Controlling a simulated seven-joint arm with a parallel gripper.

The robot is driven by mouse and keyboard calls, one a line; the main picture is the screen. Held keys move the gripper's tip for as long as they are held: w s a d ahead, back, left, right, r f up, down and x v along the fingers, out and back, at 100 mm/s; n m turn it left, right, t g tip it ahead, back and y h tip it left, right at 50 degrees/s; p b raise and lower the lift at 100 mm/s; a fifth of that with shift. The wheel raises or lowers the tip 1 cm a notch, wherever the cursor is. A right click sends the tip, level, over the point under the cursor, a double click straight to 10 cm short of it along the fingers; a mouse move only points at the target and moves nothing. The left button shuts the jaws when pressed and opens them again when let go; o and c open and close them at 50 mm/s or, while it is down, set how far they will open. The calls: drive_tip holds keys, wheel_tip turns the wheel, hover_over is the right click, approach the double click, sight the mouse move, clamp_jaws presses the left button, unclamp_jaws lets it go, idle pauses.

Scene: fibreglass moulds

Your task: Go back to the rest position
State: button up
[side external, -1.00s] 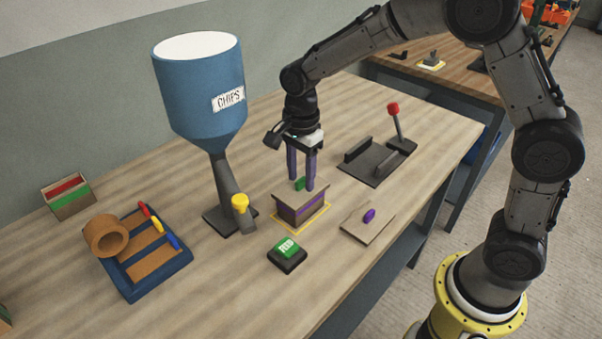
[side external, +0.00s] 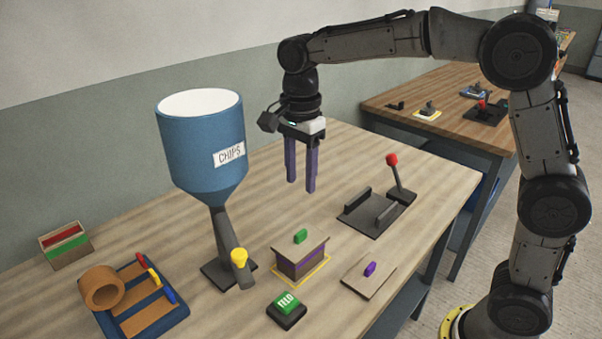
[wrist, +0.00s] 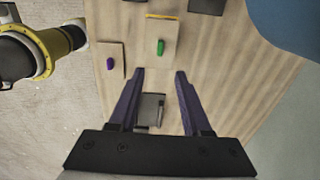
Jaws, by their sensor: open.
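My gripper (side external: 301,177) hangs above the table, pointing down, with its two purple fingers apart and nothing between them. It also shows open in the wrist view (wrist: 160,90). Below it stands a small brown mould box (side external: 301,260) on a yellow-outlined square, with a green handle (side external: 300,236) on its lid. In the wrist view the green handle (wrist: 160,47) lies beyond the fingertips, clear of them. A flat board (side external: 360,279) with a purple handle (side external: 370,268) lies to the right of the box.
A blue CHIPS hopper (side external: 203,145) with a yellow-knobbed chute stands left of my gripper. A green button (side external: 287,305) sits at the front. A dark fixture (side external: 371,214) with a red-knobbed lever is at right. A blue tray (side external: 145,318) and a small bin (side external: 66,246) are at left.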

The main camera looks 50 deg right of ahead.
drive_tip(key=s+d+r+n+t, duration=0.25)
drive_tip(key=s+d+r, duration=0.25)
drive_tip(key=s+r, duration=0.5)
drive_tip(key=s+d+f+n+t, duration=0.1)
drive_tip(key=s+f+n+t, duration=0.2)
drive_tip(key=s+f+n, duration=0.7)
drive_tip(key=shift+s+d+f+n, duration=0.2)
drive_tip(key=shift+s+f+n, duration=0.2)
drive_tip(key=shift+s+n, duration=2)
